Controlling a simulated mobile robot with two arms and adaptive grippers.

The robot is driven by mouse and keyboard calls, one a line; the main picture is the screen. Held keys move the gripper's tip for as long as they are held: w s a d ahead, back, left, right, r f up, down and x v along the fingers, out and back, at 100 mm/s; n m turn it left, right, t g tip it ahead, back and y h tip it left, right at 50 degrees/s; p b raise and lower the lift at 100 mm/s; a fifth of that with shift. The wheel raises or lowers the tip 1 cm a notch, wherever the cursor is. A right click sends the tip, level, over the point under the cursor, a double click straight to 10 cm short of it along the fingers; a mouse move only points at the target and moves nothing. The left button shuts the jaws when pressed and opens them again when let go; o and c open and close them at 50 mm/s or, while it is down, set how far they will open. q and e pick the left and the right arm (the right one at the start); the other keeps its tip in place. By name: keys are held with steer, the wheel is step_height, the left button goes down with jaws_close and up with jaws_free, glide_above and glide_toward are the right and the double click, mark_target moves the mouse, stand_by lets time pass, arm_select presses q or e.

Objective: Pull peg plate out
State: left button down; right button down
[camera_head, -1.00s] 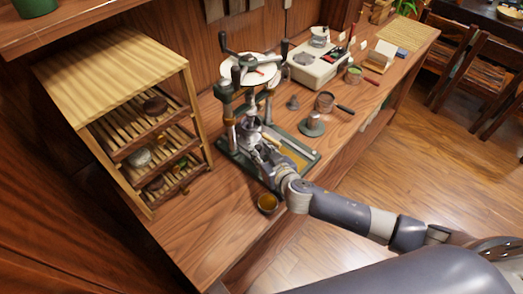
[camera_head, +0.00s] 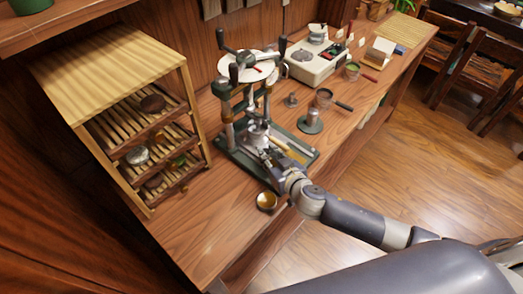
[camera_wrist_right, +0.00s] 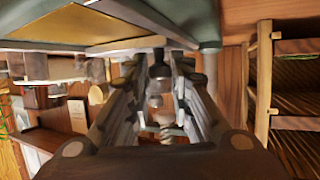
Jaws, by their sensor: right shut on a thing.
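The tea press (camera_head: 226,125), with a white round plate and dark handles on top, stands on a green base on the counter. My right gripper (camera_head: 272,155) reaches in low at its front. A metal cylinder (camera_head: 258,132) stands just beyond the fingers, between the press posts. In the right wrist view, the gripper (camera_wrist_right: 160,95) is shut on a small dark and metallic piece between its fingers, which seems to be the peg plate's end. The fingers hide most of the plate. A brass-coloured panel (camera_wrist_right: 75,24) lies close by on the green base. My left gripper is not in view.
A brass cup (camera_head: 267,200) stands on the counter near its front edge, close to my right arm. A wooden rack (camera_head: 140,62) with tea cakes stands at the left.

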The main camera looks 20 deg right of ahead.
steer(key=s+d, duration=0.2)
steer(key=s, duration=0.1)
steer(key=s+d, duration=0.1)
steer(key=s, duration=0.1)
steer(key=shift+s+d+f+b, duration=0.15)
steer(key=shift+d+b, duration=0.05)
steer(key=shift+b, duration=0.15)
steer(key=shift+s+d, duration=0.3)
steer(key=shift+s, duration=0.15)
steer(key=c, duration=1.7)
jaws_free()
steer(key=shift+w, duration=0.1)
steer(key=v, duration=1.2)
steer(key=shift+r, duration=0.25)
